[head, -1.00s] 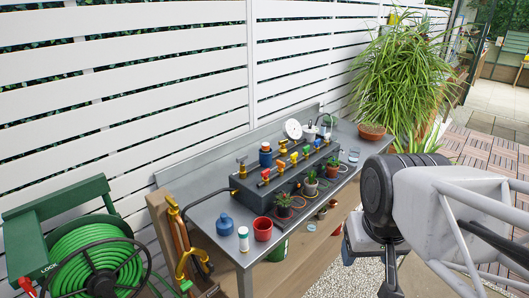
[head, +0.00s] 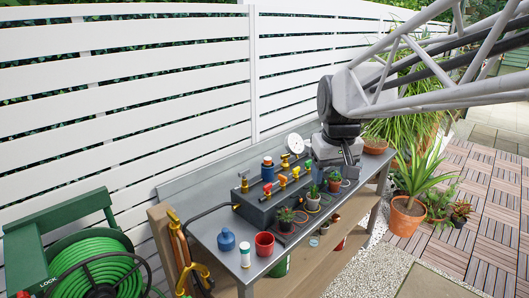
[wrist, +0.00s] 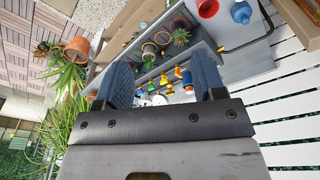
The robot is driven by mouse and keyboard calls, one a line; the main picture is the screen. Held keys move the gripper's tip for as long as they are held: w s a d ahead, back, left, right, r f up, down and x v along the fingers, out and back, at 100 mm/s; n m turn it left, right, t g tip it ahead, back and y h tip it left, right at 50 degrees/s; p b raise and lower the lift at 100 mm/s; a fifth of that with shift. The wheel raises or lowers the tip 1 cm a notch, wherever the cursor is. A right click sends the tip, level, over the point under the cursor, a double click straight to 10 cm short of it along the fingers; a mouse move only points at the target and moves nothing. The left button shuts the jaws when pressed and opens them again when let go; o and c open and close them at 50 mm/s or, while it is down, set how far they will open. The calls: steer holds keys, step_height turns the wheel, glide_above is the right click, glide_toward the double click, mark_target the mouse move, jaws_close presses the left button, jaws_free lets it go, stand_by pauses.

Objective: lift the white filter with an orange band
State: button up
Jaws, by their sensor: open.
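My gripper (wrist: 163,68) is open, with its two blue fingers spread wide in the wrist view. Between the finger bases, low in that view, white round shapes (wrist: 158,99) show partly above the gripper body. One may be the white filter, but I cannot make out an orange band. In the head view the gripper's body (head: 342,150) is over the far end of the bench, and its fingertips are not clear. The white canister that stood there is hidden behind it. A white disc (head: 295,143) stands just left of the gripper.
The grey bench (head: 205,231) bears a dark manifold with coloured taps (head: 281,180), and small potted cacti (head: 313,197) in front. A red cup (head: 264,243), blue bottle (head: 226,239) and white bottle (head: 245,254) stand at the near end. A slatted fence (head: 130,110) runs behind.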

steer(key=w+a+n, duration=0.1)
steer(key=w+a, duration=0.2)
steer(key=w, duration=0.9)
steer(key=n+g, duration=0.2)
steer(key=n, duration=0.2)
glide_above(267, 158)
step_height(267, 158, down, 11)
steer(key=shift+d+f, duration=0.15)
steer(key=shift+f, duration=0.05)
steer(key=shift+w+f, duration=0.15)
steer(key=shift+f, duration=0.1)
steer(key=shift+f, duration=1.15)
steer(key=shift+f, duration=0.15)
steer(key=shift+f, duration=2.5)
